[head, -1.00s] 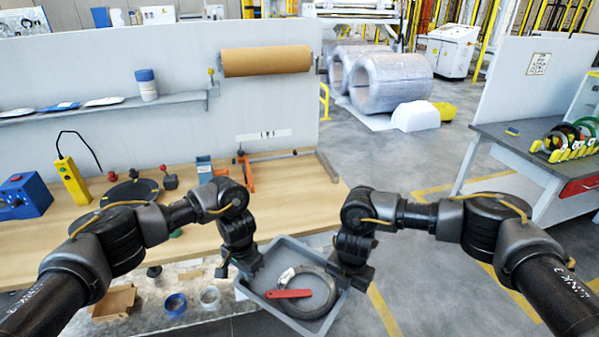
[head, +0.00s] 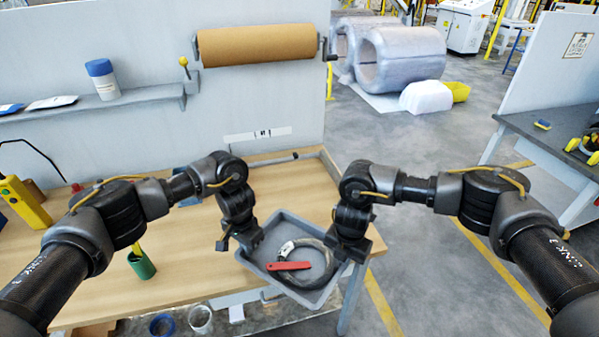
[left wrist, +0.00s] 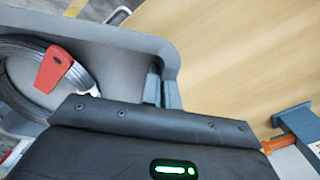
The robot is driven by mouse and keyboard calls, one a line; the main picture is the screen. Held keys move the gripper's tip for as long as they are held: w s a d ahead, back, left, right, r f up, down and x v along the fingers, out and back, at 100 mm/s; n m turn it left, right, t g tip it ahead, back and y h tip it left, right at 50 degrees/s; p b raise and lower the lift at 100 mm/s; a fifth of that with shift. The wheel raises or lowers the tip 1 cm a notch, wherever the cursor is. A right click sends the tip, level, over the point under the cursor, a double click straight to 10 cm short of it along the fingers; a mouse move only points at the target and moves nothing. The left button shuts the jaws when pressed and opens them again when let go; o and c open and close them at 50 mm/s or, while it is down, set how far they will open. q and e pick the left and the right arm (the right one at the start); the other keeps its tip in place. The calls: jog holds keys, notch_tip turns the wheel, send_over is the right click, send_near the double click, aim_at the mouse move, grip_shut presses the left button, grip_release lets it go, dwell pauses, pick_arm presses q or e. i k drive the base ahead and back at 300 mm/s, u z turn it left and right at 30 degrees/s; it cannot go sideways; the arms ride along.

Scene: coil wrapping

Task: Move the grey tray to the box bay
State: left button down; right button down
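The grey tray (head: 288,217) is held between my two grippers in the head view, over the front right corner of the wooden bench. It carries a dark wire coil (head: 326,262) and a red tool (head: 288,266). My left gripper (head: 240,243) is at its left wall and my right gripper (head: 350,247) at its right wall; both appear shut on it. In the left wrist view, the tray's rim (left wrist: 130,40), the coil (left wrist: 20,95) and the red tool (left wrist: 52,68) show beside the gripper. I cannot pick out the box bay.
The wooden bench (head: 190,250) lies beneath and left of the tray. A green cup (head: 141,264) and a yellow device (head: 24,203) stand on it. A brown paper roll (head: 255,45) hangs behind. Open floor (head: 430,260) lies to the right, then a grey table (head: 545,130).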

aim_at(296, 193)
jog(key=i, duration=1.05)
